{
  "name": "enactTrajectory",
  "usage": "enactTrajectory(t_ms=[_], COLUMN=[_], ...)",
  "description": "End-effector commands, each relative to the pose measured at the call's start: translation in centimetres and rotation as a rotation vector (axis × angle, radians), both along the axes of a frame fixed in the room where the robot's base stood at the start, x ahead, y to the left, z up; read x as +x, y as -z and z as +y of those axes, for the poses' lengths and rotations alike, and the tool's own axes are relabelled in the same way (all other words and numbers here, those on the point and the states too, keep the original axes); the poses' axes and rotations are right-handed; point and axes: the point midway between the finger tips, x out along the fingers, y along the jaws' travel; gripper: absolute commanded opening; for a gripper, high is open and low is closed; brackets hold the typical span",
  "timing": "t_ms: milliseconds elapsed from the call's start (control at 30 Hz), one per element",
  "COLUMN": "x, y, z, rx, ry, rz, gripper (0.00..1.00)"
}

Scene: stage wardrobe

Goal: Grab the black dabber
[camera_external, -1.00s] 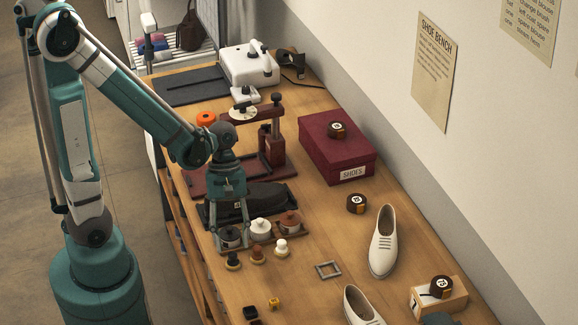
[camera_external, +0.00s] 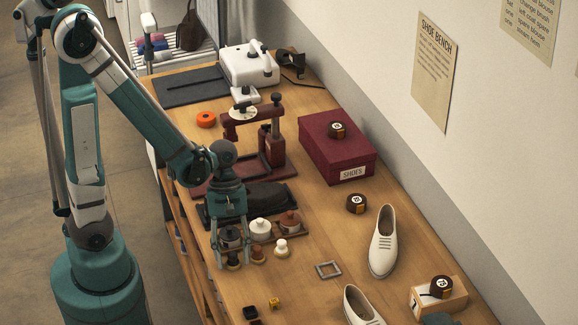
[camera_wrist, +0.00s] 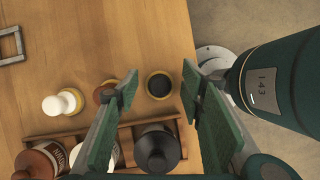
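The black dabber (camera_external: 233,259) is a small dark-topped piece with a yellowish base, standing on the bench in front of the jar tray. In the wrist view the black dabber (camera_wrist: 159,86) shows from above, between my two fingertips, with gaps on both sides. My gripper (camera_external: 231,254) points down over it and is open; its green-padded fingers also show in the wrist view (camera_wrist: 161,75). How far the fingertips are above the bench is hard to tell.
A brown dabber (camera_wrist: 104,92) stands close to the left finger in the wrist view, a white dabber (camera_wrist: 58,104) farther left. Behind is a wooden tray (camera_wrist: 50,136) with black, white and brown jars. A grey square frame (camera_external: 328,269) and white shoes (camera_external: 383,245) lie rightward.

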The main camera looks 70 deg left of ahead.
Motion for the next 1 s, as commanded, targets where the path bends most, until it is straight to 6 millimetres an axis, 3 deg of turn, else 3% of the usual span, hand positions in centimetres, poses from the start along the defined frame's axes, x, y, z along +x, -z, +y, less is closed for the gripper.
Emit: enactTrajectory(t_ms=[333, 533, 1000], x=[0.0, 0.0, 0.03], y=[-0.01, -0.01, -0.06], z=[0.02, 0.02, 0.02], rx=[0.0, 0.0, 0.0], ry=[0.0, 0.0, 0.0], rz=[0.0, 0.0, 0.0], gripper=[0.39, 0.16, 0.16])
